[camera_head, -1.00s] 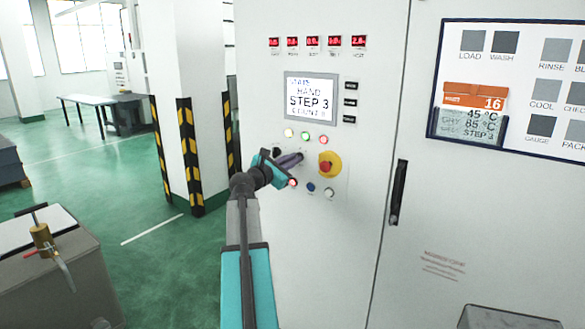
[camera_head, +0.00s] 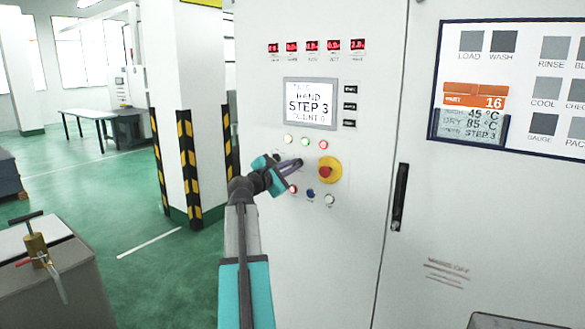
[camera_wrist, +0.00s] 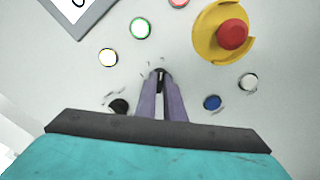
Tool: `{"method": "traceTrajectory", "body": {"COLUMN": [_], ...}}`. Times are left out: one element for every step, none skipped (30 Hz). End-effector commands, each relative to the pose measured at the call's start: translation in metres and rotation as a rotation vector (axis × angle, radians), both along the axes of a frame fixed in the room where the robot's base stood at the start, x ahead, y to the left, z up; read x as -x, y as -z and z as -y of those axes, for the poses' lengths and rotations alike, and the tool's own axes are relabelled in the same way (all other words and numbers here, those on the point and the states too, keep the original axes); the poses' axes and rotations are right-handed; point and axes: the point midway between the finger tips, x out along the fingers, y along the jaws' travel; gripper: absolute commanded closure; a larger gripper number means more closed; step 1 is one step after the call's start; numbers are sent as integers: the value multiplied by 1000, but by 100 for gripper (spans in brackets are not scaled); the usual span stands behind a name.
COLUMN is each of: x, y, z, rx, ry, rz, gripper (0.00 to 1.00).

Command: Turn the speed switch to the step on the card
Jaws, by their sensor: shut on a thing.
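The speed switch (camera_wrist: 160,73) is a small dark knob on the cabinet panel, seen in the wrist view between my fingertips and mostly hidden by them. My gripper (camera_wrist: 160,80) is shut on it; in the head view my gripper (camera_head: 297,163) reaches the panel below the row of lamps. The card (camera_head: 474,113) in the holder on the right door shows 16 on its orange part and 45 °C, DRY 85 °C and STEP 3 below. The display (camera_head: 310,103) reads HAND and STEP 3, with a blurred line beneath.
A red emergency stop on a yellow base (camera_head: 325,171) sits close right of my gripper. Lamps and buttons (camera_wrist: 141,28) surround the switch, including a blue button (camera_wrist: 212,102) and a black knob (camera_wrist: 119,106). A door handle (camera_head: 399,197) is further right. Open floor lies left.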

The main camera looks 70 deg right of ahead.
Motion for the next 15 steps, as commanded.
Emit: {"method": "traceTrajectory", "body": {"x": [1,1,1,1,1,1,1,1,0,0,0,0,0,0,0], "y": [1,1,1,1,1,0,1,0,0,0,0,0,0,0,0], "z": [0,0,0,0,0,0,0,0,0,0,0,0,0,0,-1], "rx": [-1,-1,-1,-1,-1,-1,-1,-1,-1,-1,-1,-1,-1,-1,0], "ry": [3,3,2,2,2,2,1,1,1,1,1,1,1,1,0], "rz": [1,0,0,0,0,0,0,0,-1,-1,-1,-1,-1,-1,-1], "gripper": [100,90,83,78,73,73,73,73,73,73,73,73,73,73,73]}}
